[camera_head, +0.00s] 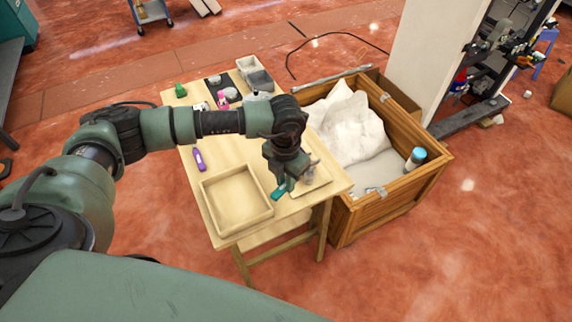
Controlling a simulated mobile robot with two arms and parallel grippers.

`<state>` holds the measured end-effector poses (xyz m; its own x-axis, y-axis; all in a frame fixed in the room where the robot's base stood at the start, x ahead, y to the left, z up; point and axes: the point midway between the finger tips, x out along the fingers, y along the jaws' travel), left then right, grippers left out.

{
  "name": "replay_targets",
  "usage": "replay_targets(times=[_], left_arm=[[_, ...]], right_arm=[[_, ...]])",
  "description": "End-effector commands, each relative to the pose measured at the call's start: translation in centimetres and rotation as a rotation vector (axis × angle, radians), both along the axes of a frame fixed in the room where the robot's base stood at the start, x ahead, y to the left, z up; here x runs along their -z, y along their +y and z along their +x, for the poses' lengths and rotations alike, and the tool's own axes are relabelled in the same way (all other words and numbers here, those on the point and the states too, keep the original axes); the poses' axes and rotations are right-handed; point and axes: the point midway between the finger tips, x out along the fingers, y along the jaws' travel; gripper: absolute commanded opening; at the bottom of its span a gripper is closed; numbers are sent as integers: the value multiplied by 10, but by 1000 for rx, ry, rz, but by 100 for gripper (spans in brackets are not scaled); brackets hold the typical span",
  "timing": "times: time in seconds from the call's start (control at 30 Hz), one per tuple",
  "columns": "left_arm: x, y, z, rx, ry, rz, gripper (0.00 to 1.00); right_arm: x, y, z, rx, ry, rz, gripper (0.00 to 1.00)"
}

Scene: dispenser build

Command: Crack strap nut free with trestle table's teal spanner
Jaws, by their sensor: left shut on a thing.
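My left gripper (284,180) is over the right part of the wooden trestle table (211,174), pointing down. It is shut on the teal spanner (278,192), of which only a short end shows below the fingers. A small greyish thing (309,175) stands just right of the gripper on a pale board (319,185) near the table's edge. I cannot tell whether it bears the strap nut, or whether the spanner touches anything. My right gripper is out of view.
A shallow wooden tray (238,226) lies at the table's front, with a purple tool (199,159) behind it. Grey bins (260,80) and small items crowd the far end. A wooden crate (399,199) with white sacks (350,126) and a blue-capped bottle (415,159) stands close on the right.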

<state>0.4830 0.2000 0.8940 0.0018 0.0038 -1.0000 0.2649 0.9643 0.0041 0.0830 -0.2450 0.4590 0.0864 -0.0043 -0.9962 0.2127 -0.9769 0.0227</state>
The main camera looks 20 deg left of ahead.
Motion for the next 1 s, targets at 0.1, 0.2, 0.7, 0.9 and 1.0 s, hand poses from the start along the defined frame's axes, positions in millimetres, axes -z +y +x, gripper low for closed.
replay_targets(times=[0.1,0.2,0.7,0.9,1.0], left_arm=[[4,0,0,5,-1,0,0],[9,0,0,4,-1,-1,0],[25,0,0,2,-1,-1,0],[25,0,-1,2,-1,-1,0],[25,0,-1,2,0,-1,0]], right_arm=[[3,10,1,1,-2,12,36],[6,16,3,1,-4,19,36],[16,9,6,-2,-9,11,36],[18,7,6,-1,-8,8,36],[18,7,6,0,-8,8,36]])
